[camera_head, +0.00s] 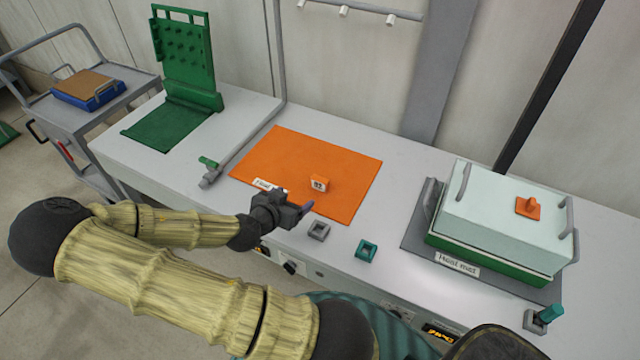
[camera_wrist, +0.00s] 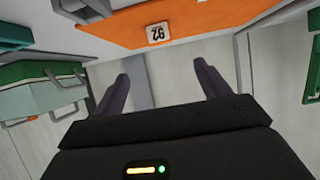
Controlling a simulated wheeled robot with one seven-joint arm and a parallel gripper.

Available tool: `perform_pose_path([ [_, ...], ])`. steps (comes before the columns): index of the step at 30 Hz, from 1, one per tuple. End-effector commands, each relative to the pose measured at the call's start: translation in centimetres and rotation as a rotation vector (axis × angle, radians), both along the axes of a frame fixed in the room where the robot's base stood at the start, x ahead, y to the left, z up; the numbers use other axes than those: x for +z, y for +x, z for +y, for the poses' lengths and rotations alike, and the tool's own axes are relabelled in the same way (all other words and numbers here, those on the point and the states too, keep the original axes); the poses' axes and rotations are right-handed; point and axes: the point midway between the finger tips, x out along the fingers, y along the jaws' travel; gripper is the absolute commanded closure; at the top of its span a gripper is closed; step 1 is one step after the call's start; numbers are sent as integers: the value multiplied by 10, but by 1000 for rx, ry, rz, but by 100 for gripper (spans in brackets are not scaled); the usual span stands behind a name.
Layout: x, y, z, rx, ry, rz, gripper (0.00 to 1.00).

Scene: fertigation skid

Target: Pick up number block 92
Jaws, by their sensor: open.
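In the wrist view the block's label (camera_wrist: 158,33) shows upside down, beyond and between the fingertips. My gripper (camera_head: 300,207) is over the front edge of the mat, in front of and a little left of the block, with nothing between its fingers. In the wrist view the two dark fingers of my gripper (camera_wrist: 162,72) are spread apart.
A grey square holder (camera_head: 318,231) and a green one (camera_head: 366,250) stand near the bench's front edge. A white and green box (camera_head: 490,230) stands at right on a grey mat. A green stand (camera_head: 185,65) is at left, a trolley (camera_head: 95,125) beyond it.

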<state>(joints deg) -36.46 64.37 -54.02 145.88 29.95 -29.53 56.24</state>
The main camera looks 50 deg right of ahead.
Motion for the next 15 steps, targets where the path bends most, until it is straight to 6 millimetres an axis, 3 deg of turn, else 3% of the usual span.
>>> perform_pose_path([
  [8,-2,1,-1,1,3,4,25],
  [15,-15,6,-25,-1,3,7,25],
])
